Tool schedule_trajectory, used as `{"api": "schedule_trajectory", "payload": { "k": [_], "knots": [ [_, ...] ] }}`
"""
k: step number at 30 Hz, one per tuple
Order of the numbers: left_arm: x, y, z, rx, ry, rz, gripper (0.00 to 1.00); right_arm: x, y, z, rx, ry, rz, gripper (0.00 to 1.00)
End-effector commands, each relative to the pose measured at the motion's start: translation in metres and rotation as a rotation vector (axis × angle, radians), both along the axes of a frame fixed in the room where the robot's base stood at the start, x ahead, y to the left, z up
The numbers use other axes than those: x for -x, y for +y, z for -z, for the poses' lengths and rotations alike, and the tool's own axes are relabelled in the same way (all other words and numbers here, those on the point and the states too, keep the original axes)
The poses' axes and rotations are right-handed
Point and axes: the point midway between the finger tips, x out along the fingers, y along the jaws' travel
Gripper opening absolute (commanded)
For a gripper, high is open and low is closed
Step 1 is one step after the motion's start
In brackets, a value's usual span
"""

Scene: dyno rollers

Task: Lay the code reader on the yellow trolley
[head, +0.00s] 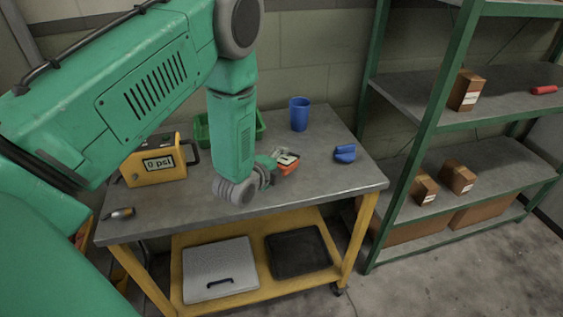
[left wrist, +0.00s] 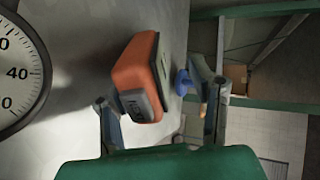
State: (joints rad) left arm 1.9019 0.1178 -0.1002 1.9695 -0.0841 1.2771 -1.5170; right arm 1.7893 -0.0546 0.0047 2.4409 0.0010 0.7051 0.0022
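The orange code reader (head: 288,168), with a grey and black end, is at the middle of the yellow trolley's grey top (head: 325,180), just right of my left gripper (head: 268,172). In the left wrist view the code reader (left wrist: 138,75) shows beyond and between the spread fingers of my left gripper (left wrist: 160,112). It is nearer the left finger, with a clear gap to the right finger. The fingers look open and not closed on it. My gripper partly hides the reader in the head view. My right gripper is not in view.
On the top stand a yellow "0 psi" box (head: 154,163), a green bin (head: 202,131), a blue cup (head: 299,113), a blue object (head: 344,154) and a small tool (head: 120,213). A green shelf rack (head: 420,140) stands right. A dial (left wrist: 18,72) shows in the left wrist view.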

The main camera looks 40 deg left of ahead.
Motion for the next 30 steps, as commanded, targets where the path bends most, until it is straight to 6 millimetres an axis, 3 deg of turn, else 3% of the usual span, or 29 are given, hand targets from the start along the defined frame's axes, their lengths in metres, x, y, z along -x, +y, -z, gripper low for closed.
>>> {"api": "schedule_trajectory", "payload": {
  "k": [10, 24, 30],
  "knots": [
    [0.009, -0.001, -0.003, -0.001, 0.002, 0.000, 0.49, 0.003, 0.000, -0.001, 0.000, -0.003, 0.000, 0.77],
    [0.093, -0.007, -0.035, -0.001, 0.004, 0.000, 0.49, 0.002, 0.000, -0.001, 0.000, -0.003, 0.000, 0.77],
    [0.109, -0.008, -0.041, 0.000, 0.002, 0.000, 0.49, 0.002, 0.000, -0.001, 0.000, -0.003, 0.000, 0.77]
  ]
}}
